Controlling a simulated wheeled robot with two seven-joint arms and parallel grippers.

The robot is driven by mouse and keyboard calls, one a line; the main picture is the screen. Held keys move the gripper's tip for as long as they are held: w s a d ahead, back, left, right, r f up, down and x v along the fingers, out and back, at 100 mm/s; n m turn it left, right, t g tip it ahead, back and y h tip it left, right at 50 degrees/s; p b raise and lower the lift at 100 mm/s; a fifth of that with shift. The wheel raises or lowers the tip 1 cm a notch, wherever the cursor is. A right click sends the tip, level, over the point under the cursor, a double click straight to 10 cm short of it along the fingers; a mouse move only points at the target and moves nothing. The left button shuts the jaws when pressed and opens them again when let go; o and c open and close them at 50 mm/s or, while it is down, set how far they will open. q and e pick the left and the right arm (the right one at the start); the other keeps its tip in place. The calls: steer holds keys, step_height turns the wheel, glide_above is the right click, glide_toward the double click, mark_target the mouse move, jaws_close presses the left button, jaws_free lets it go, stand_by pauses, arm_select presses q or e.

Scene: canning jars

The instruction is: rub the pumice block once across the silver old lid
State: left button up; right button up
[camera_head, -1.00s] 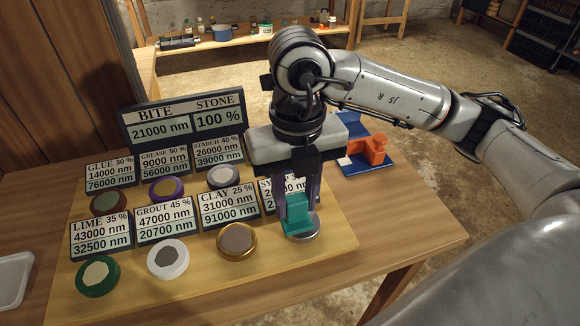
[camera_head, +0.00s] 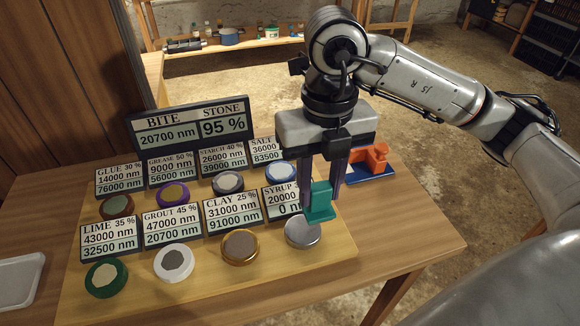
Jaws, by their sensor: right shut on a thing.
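My right gripper (camera_head: 320,202) is shut on a teal block (camera_head: 319,200), which I take for the pumice block. Its underside is hidden. It is held above and behind the silver lid (camera_head: 302,232), a little to its right, and looks clear of it. The silver lid lies at the front right of the wooden board and its top looks plain and clean. The display (camera_head: 190,125) reads bite 20700 nm and stone 95 %. My left gripper is not in view.
Several other lids stand in two rows with signs, including the clay lid (camera_head: 240,246) and the salt lid (camera_head: 280,172). An orange object (camera_head: 370,157) sits on a blue base behind the gripper. A white tray (camera_head: 18,282) is at the left. The board's front right is clear.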

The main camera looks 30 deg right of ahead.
steer(key=shift+r, duration=0.55)
steer(key=shift+r+p, duration=1.25)
steer(key=shift+r, duration=0.25)
